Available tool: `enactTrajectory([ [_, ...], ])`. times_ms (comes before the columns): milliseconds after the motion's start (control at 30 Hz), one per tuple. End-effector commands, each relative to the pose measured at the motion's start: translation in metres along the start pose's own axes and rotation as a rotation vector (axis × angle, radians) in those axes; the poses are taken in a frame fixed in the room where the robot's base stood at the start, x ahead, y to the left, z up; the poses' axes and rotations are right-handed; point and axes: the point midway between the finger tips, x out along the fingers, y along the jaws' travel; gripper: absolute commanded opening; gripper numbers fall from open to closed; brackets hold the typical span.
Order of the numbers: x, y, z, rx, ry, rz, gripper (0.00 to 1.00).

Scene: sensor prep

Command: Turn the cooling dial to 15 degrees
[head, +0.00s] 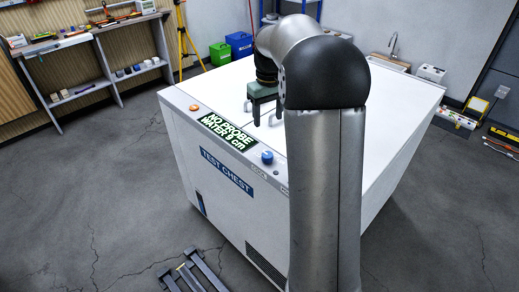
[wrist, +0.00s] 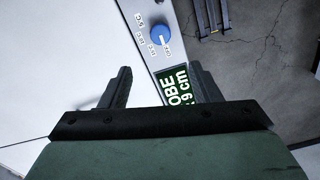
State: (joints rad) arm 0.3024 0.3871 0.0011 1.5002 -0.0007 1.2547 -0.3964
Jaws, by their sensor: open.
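The blue cooling dial (head: 267,157) sits on the front top edge of the white test chest (head: 205,181). In the wrist view the dial (wrist: 160,36) lies beyond the fingertips, with small temperature labels around its lower left side. A light mark shows on its lower right, but the exact setting is too small to read. My gripper (head: 264,116) is over the chest top, behind the display and apart from the dial. In the wrist view my gripper (wrist: 160,70) has its two dark fingers wide apart with nothing between them.
A display (head: 228,131) reading "NO PROBE WATER 9 cm" lies left of the dial. An orange button (head: 194,107) is at the chest's front left corner. The white top around my gripper looks mostly clear. A dark metal frame (head: 195,272) lies on the floor in front.

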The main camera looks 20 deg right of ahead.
Motion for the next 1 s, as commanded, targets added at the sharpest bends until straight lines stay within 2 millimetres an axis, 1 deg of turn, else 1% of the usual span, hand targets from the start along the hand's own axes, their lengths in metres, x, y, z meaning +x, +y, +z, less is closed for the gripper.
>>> enactTrajectory([
  [33,0.012,-0.001,0.001,0.000,-0.005,-0.002,0.57],
  [300,0.072,-0.001,0.001,0.000,-0.006,-0.003,0.57],
  [400,0.093,-0.001,0.001,0.000,-0.005,-0.002,0.57],
  [533,0.116,-0.001,0.001,0.000,-0.004,-0.002,0.57],
  [600,0.126,-0.001,0.000,0.000,-0.002,-0.001,0.57],
  [733,0.138,-0.001,0.000,0.000,-0.001,-0.001,0.57],
  [833,0.142,-0.001,0.000,0.000,0.000,0.000,0.57],
  [1000,0.144,-0.001,0.000,0.000,0.001,0.000,0.57],
])
